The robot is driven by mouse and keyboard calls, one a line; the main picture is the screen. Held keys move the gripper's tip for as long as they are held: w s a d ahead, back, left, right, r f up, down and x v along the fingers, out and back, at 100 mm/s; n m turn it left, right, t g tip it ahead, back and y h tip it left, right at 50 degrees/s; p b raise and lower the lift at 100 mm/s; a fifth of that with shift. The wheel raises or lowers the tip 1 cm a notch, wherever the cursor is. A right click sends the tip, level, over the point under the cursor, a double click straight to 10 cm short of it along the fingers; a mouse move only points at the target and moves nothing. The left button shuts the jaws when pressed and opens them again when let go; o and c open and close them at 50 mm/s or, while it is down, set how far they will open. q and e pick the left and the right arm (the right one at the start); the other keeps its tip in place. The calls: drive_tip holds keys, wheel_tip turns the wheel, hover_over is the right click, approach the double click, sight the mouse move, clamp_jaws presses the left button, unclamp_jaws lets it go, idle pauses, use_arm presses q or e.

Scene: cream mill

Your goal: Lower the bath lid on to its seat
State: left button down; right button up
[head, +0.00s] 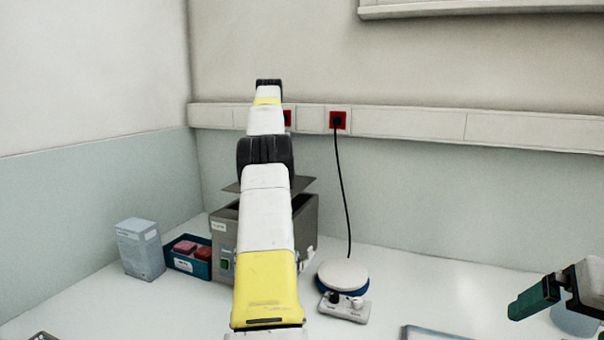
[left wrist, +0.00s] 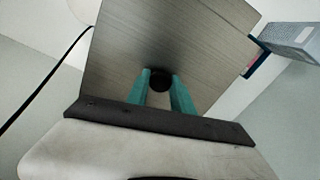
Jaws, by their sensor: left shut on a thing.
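The bath (head: 306,230) is a grey metal box with a green switch on its front, standing on the bench behind my left arm. Its lid (head: 302,184) is a thin dark grey plate held just above the open top, with a gap showing between them. In the left wrist view the lid (left wrist: 125,55) is brushed metal, and my left gripper (left wrist: 160,82) has its teal fingers shut on the round black knob (left wrist: 159,77). In the head view my arm hides this grip and the middle of the lid. My right gripper (head: 533,298) is at the right edge, away from the bath.
A blue tray (head: 180,262) with red items and a pale box (head: 140,250) stand left of the bath. A round white-topped device (head: 343,274) and a small grey unit with knobs (head: 345,310) stand to its right. A black cable (head: 345,200) hangs behind.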

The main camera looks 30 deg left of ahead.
use_arm(q)
drive_tip(key=shift+f, duration=2.1)
drive_tip(key=shift+s+f, duration=0.1)
drive_tip(key=shift+f, duration=0.4)
idle(0.3)
drive_tip(key=c, duration=1)
unclamp_jaws()
drive_tip(key=shift+c, duration=0.2)
drive_tip(key=shift+o, duration=0.2)
drive_tip(key=o, duration=0.4)
drive_tip(key=shift+o, duration=0.2)
drive_tip(key=shift+r, duration=1.5)
